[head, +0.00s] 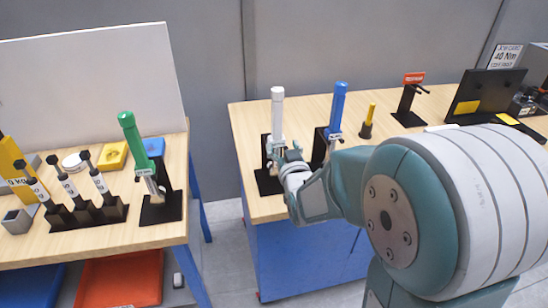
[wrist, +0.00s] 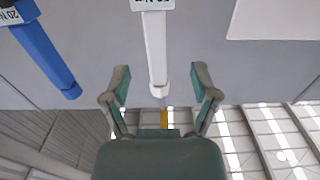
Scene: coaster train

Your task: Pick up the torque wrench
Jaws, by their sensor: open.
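Three torque wrenches stand upright in black holders: a green-handled one (head: 131,135) on the left table, and a white one (head: 277,112) and a blue one (head: 337,108) on the right table. My gripper (head: 287,158) is in front of the white wrench and hides part of its lower end and holder. In the wrist view my gripper (wrist: 160,74) is open, its fingers on either side of the white wrench (wrist: 155,50); I see no contact. The blue wrench (wrist: 48,50) is off to the left there, with a label partly reading 20 N.
A job card sign (head: 506,56) reads 40 Nm at the back right. A small yellow-handled tool (head: 370,115) and a black stand with a red tag (head: 413,80) are right of the blue wrench. The left table (head: 120,238) holds a rack of small tools (head: 90,213). A floor gap separates the tables.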

